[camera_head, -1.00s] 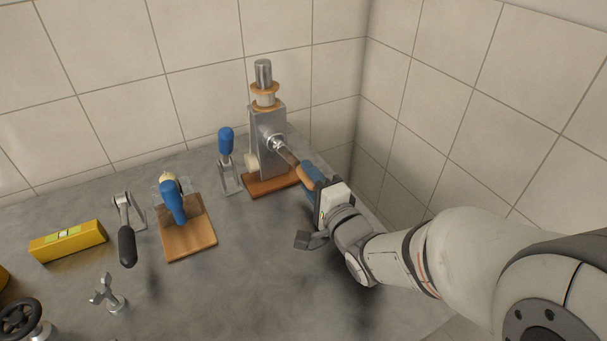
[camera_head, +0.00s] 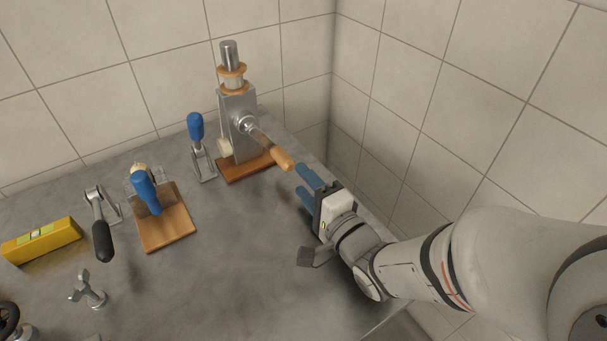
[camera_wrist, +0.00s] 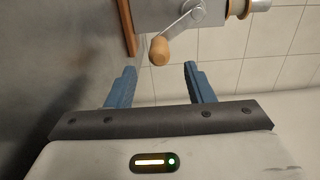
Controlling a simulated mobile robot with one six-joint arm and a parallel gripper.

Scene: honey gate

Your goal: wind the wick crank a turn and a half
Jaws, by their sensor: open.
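The wick crank is a metal arm with an orange-brown wooden handle (camera_head: 282,158), on the front of a grey upright housing (camera_head: 238,112) with a wooden base. In the head view the handle points right and toward my gripper. In the wrist view the handle (camera_wrist: 160,51) hangs at the end of the metal crank arm (camera_wrist: 182,22), ahead of the fingers. My gripper (camera_head: 308,188) has blue fingers, open and empty, a short way from the handle's end and not touching it. The fingers also show in the wrist view (camera_wrist: 160,80), apart, with the handle beyond their tips.
A blue-handled clamp (camera_head: 199,145) stands left of the housing. Further left are a wooden board (camera_head: 168,228) with a blue-handled clamp, a black-handled lever (camera_head: 102,235), a yellow level (camera_head: 42,241) and a wing screw (camera_head: 87,290). Tiled walls close off the back and right.

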